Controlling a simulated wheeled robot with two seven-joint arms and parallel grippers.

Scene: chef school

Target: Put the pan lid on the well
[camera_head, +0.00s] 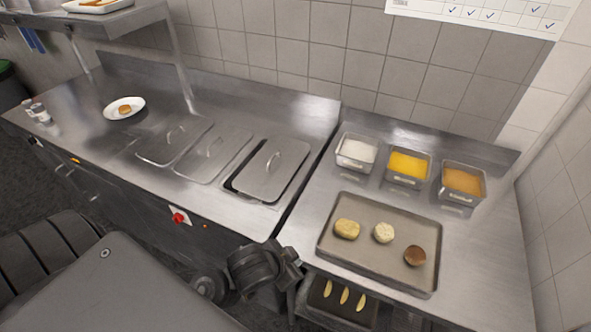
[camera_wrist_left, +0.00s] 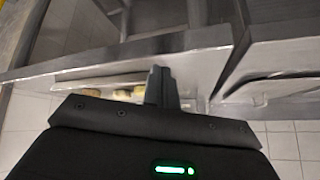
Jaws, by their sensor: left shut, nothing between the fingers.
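The steel counter holds several wells with flat steel lids. The rightmost pan lid (camera_head: 262,182), with an arched handle, lies over the right well (camera_head: 230,184). It sits slightly askew, and a dark strip of the opening shows along its left edge. The middle lid (camera_head: 205,165) and the left lid (camera_head: 160,150) lie flat beside it. My left gripper (camera_head: 297,262) is low at the counter's front edge, apart from the lids. In the left wrist view its fingers (camera_wrist_left: 160,86) are together and empty. My right gripper is out of view.
A baking tray (camera_head: 336,262) with three round items is on the right counter. Behind it stand three steel containers (camera_head: 357,153) with white, yellow and orange contents. A white plate (camera_head: 111,111) is far left. A lower tray (camera_head: 318,307) is under the counter.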

